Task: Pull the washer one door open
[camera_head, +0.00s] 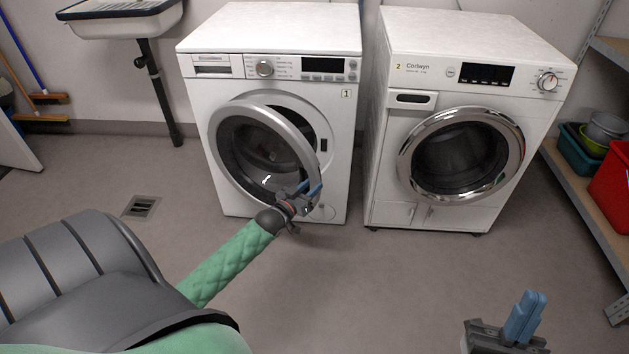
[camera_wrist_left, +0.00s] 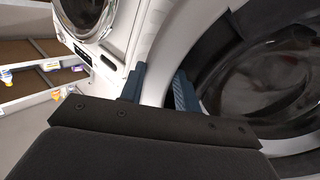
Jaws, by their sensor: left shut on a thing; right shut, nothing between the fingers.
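Washer one (camera_head: 345,120), the left white machine marked "1", stands against the wall. Its round door (camera_head: 222,125) with a silver-grey rim and dark glass is partly open, swung out from the drum opening with its free edge to the right. My left gripper (camera_head: 309,190) is at the lower right of the door rim. In the left wrist view its blue fingers (camera_wrist_left: 158,88) straddle the pale rim (camera_wrist_left: 158,62), shut on it. My right gripper (camera_head: 524,318) is low at the right, over the floor, shut and empty, away from both machines.
A second white machine (camera_head: 388,150), marked "2", stands close on the right with its door (camera_head: 460,155) shut. A shelf (camera_head: 585,190) with tubs and a red bin (camera_head: 612,185) is at the far right. A sink (camera_head: 120,22) is at upper left. The floor in front is clear.

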